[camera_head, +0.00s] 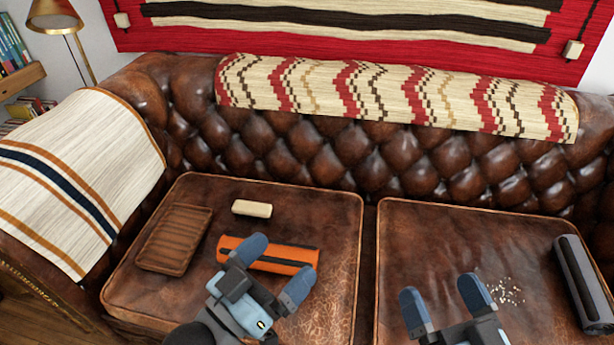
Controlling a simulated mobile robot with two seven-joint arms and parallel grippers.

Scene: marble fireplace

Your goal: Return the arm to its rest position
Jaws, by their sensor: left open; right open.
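My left gripper (276,271) is open over the left seat cushion (333,212). Its blue fingertips are spread, and nothing shows between them except part of an orange cylinder-like object (262,254) behind and below. I cannot tell whether the gripper touches that object. My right gripper (444,302) is open and empty above the front of the right seat cushion (425,235). Most of both arms is outside the view.
A brown ribbed tray (174,238) and a small cream block (252,209) lie on the left cushion. A dark grey cylinder-like object (585,285) and pale crumbs (508,291) lie on the right cushion. The tufted sofa back (350,160) rises behind.

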